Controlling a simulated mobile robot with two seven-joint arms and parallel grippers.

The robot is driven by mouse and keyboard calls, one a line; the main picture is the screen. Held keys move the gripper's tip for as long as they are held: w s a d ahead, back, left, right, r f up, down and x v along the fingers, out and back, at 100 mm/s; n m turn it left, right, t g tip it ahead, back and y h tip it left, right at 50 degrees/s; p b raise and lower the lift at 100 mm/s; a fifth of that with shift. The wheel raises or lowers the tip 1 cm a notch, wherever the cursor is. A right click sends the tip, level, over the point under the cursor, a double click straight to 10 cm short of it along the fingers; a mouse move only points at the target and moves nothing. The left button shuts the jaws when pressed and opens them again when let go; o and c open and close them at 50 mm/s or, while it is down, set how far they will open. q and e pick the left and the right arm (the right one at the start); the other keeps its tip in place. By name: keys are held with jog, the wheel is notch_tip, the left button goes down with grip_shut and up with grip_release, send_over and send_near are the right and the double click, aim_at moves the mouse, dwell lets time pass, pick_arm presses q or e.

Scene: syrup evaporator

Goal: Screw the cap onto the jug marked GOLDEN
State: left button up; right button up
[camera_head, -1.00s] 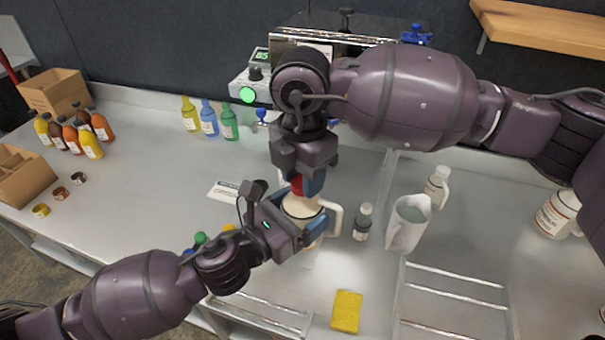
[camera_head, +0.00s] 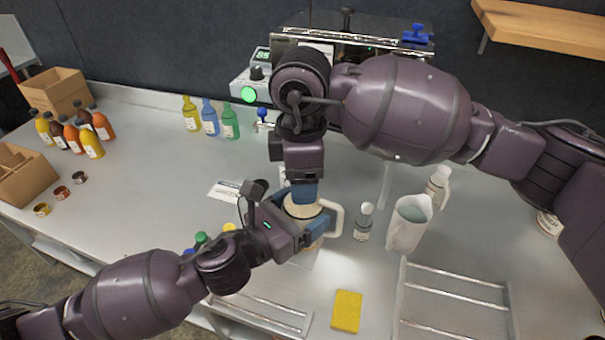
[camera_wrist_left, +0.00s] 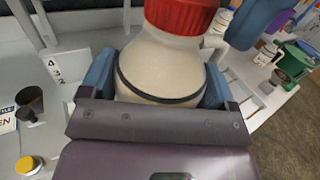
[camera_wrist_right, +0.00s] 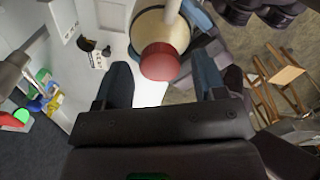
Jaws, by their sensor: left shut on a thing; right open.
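A cream jug with a handle (camera_head: 303,211) is upright over the front middle of the counter. My left gripper (camera_head: 300,222) is shut around its body, with one finger on each side in the left wrist view (camera_wrist_left: 158,85). A red cap (camera_wrist_left: 183,14) sits on the jug's mouth there; I cannot tell how tightly. My right gripper (camera_head: 303,192) points down over the jug. In the right wrist view the red cap (camera_wrist_right: 160,62) lies between and beyond its open fingers (camera_wrist_right: 162,82), clear of both. The head view hides the cap. I cannot read the jug's marking.
A small capped bottle (camera_head: 363,222) and a white pitcher (camera_head: 409,222) stand close right of the jug. A yellow sponge (camera_head: 346,311) and wire racks (camera_head: 455,290) are in front. Colored bottles (camera_head: 210,118) stand behind left.

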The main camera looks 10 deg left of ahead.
jog(key=shift+r, duration=2.25)
jog(key=shift+r, duration=0.1)
jog(key=shift+c, duration=0.2)
